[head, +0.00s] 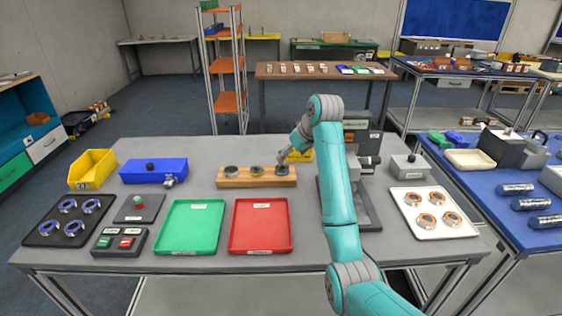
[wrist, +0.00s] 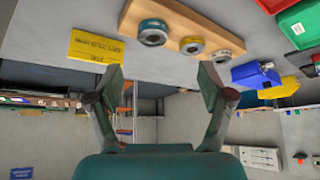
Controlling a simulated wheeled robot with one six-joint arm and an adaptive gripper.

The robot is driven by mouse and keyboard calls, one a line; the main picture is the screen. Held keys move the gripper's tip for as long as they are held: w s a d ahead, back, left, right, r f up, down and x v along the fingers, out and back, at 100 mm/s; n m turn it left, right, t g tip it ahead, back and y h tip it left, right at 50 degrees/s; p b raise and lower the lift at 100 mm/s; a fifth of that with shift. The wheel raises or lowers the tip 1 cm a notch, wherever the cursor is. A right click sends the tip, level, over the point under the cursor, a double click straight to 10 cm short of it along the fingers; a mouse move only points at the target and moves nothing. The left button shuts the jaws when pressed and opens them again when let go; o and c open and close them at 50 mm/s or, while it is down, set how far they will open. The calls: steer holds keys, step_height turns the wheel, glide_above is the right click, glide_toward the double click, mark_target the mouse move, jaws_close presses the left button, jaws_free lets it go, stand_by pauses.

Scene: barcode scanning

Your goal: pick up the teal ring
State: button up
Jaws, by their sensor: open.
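The teal ring (wrist: 152,32) sits at one end of a wooden block (wrist: 124,18) in the wrist view. A yellow ring (wrist: 191,46) and a grey ring (wrist: 222,55) sit beside it in a row. My gripper (wrist: 160,85) is open, and nothing is between its fingers. The teal ring lies beyond the fingertips, apart from them. In the head view the wooden block (head: 230,182) lies at the middle of the grey table.
A green tray (head: 190,227) and a red tray (head: 261,225) lie in front of the block. A blue bin (head: 153,171) stands to its left. A grey stand (head: 362,195) is close on the right. A white tray (head: 402,222) holds several orange-centred rings.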

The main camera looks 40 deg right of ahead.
mark_target(282, 167)
steer(key=x, duration=0.5)
steer(key=shift+w+d+f, duration=0.15)
steer(key=shift+w+d, duration=0.1)
steer(key=shift+w, duration=0.1)
steer(key=shift+d+x, duration=0.2)
steer(key=shift+x, duration=1.15)
steer(key=shift+d+x, duration=0.15)
steer(key=shift+x, duration=1.2)
steer(key=shift+w, duration=0.1)
steer(key=c, duration=1.5)
